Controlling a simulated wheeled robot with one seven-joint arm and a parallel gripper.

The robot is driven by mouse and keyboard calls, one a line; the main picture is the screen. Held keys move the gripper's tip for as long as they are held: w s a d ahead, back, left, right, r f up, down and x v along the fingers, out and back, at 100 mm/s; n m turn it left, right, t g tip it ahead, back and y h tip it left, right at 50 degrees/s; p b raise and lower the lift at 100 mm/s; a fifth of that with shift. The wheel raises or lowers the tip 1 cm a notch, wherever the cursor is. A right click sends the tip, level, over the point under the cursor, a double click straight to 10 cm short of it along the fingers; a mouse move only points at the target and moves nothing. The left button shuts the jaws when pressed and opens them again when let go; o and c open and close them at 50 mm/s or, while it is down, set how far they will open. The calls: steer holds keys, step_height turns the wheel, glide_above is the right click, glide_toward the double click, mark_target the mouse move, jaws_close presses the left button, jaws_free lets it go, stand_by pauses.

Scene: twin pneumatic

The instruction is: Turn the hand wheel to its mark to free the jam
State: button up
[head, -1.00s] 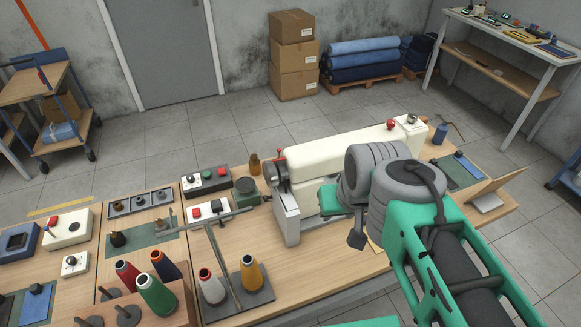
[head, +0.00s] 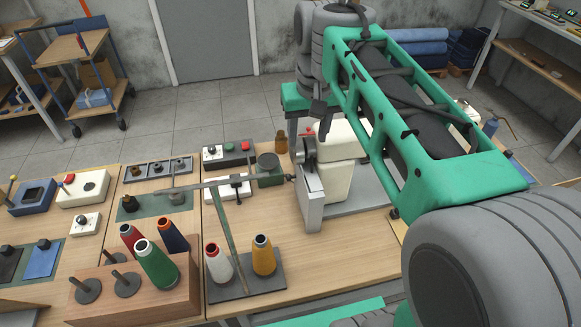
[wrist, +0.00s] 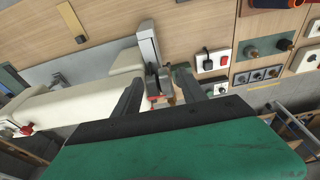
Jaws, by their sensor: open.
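The cream sewing machine (head: 338,170) stands on the bench. A dark grey round wheel (head: 309,151), which looks like the hand wheel, is on its left end above a pale grey upright plate (head: 311,205). My gripper (head: 304,127) hangs just above this end, fingers pointing down. In the wrist view my gripper (wrist: 161,86) is open, its two dark fingers on either side of the wheel end (wrist: 154,84), where a small red part shows. I cannot tell whether the fingers touch it. The mark is not readable.
A cone stand (head: 273,288) with a white and a yellow cone and a thin tilted rod stands in front. A wooden block (head: 185,297) with cones is left of it.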

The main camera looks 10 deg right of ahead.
mark_target(296, 149)
steer(key=w+f+b, duration=0.1)
steer(key=w, duration=0.2)
steer(key=w+f+g+b, duration=0.1)
steer(key=w+f+b, duration=0.1)
steer(key=w+f+g+b, duration=0.1)
steer(key=w+f+b, duration=0.1)
steer(key=w, duration=0.1)
steer(key=shift+w+f, duration=0.1)
steer(key=shift+w, duration=0.25)
step_height(296, 149, down, 8)
steer(key=b, duration=0.4)
steer(key=shift+a+r+b, duration=0.1)
steer(key=shift+r+b, duration=0.1)
steer(key=shift+b, duration=0.2)
steer(key=shift+r, duration=0.1)
jaws_close()
